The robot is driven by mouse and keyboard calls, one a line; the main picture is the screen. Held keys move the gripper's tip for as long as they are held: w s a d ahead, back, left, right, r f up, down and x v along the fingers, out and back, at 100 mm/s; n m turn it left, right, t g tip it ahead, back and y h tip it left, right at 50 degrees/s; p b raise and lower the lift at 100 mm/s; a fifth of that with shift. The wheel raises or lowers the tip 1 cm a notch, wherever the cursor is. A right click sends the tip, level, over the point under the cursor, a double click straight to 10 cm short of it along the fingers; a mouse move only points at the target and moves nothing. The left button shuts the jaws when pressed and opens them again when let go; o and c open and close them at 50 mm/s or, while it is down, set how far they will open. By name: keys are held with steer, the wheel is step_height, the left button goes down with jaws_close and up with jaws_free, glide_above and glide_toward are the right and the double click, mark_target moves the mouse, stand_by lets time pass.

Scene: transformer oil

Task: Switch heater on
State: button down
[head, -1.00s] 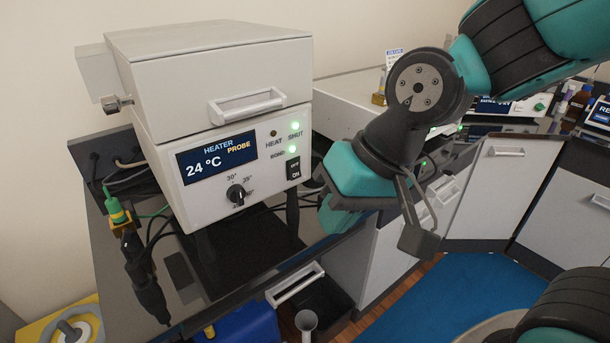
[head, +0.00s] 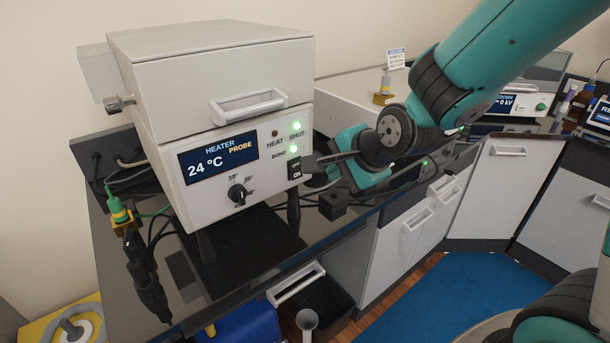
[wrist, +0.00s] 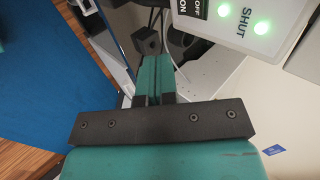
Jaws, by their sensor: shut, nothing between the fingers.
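The heater (head: 205,200) is a pale box with a lid on the bench. Its display (head: 218,160) reads HEATER, PROBE, 24 °C. The black OFF/ON switch (head: 294,170) is at the right end of its front panel; part of it also shows at the top of the wrist view (wrist: 192,9). The HEAT lamp (head: 275,133) looks unlit; the SHUT (head: 297,126) and BOND (head: 293,149) lamps glow green. My gripper (head: 313,162) is shut and empty, its tips just right of the switch; I cannot tell whether they touch. The wrist view shows its closed teal fingers (wrist: 154,72).
A dial (head: 237,194) sits below the display. A small black block (head: 333,205) and cables lie on the dark bench below my gripper. A green plug (head: 117,209) with cables is at the left. Blue floor (head: 450,285) lies open at the lower right.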

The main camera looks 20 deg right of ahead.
mark_target(298, 178)
steer(key=w+r+p+x, duration=0.1)
steer(key=p+x, duration=0.2)
steer(key=x, duration=0.9)
steer(key=shift+w+a+r+p, duration=0.2)
steer(key=shift+w+a+p, duration=0.1)
steer(key=shift+w+p, duration=0.1)
steer(key=shift+f+b, duration=0.1)
steer(key=shift+b, duration=0.25)
steer(key=shift+w+f+b, duration=0.15)
steer(key=shift+f+b, duration=0.05)
steer(key=shift+b, duration=0.25)
steer(key=shift+r, duration=0.35)
